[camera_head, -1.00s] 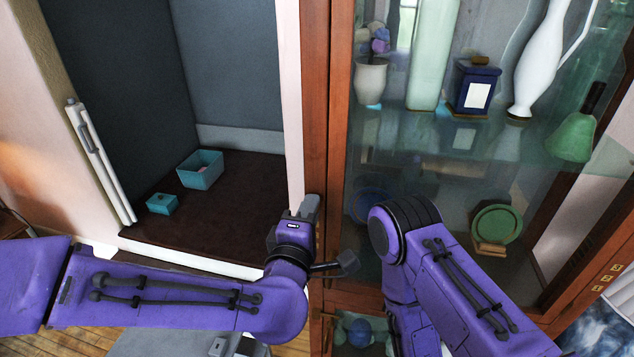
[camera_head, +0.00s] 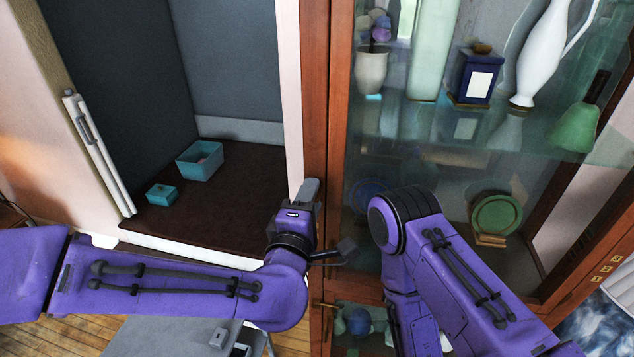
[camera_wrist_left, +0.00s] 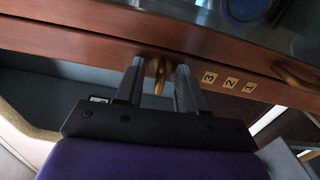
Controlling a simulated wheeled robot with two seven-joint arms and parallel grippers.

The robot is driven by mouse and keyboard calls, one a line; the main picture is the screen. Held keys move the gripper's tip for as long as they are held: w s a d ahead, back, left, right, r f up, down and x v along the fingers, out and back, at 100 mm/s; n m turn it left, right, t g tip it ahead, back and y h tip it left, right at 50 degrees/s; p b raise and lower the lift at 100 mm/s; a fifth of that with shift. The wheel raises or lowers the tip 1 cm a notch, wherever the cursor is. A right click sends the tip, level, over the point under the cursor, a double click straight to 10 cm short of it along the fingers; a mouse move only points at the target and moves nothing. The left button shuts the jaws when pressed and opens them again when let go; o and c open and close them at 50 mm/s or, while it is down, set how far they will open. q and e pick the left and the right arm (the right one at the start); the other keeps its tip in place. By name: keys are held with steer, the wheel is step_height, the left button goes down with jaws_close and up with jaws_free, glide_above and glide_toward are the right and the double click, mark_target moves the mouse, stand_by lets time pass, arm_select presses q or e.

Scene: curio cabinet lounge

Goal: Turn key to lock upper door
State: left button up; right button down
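The upper door (camera_head: 338,110) is a shut wooden-framed glass door on the right of the head view. In the left wrist view its red-brown frame (camera_wrist_left: 75,35) crosses the top. A brass key (camera_wrist_left: 160,83) stands out from the frame. My left gripper (camera_wrist_left: 160,72) has its two fingers apart, one on each side of the key, with gaps visible. In the head view my left gripper (camera_head: 308,195) is at the door's left frame and hides the key. My right arm is in front of the glass; its gripper is not visible.
Number plates 3, 2, 1 (camera_wrist_left: 230,84) and a brass handle (camera_wrist_left: 292,75) sit near the key. Behind the glass are a white vase (camera_head: 540,60), a blue box (camera_head: 475,76) and a green bell (camera_head: 577,125). An open alcove at left holds a teal box (camera_head: 200,168).

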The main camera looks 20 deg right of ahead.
arm_select(q)
steer(key=shift+o, duration=1)
steer(key=shift+s+a, duration=0.1)
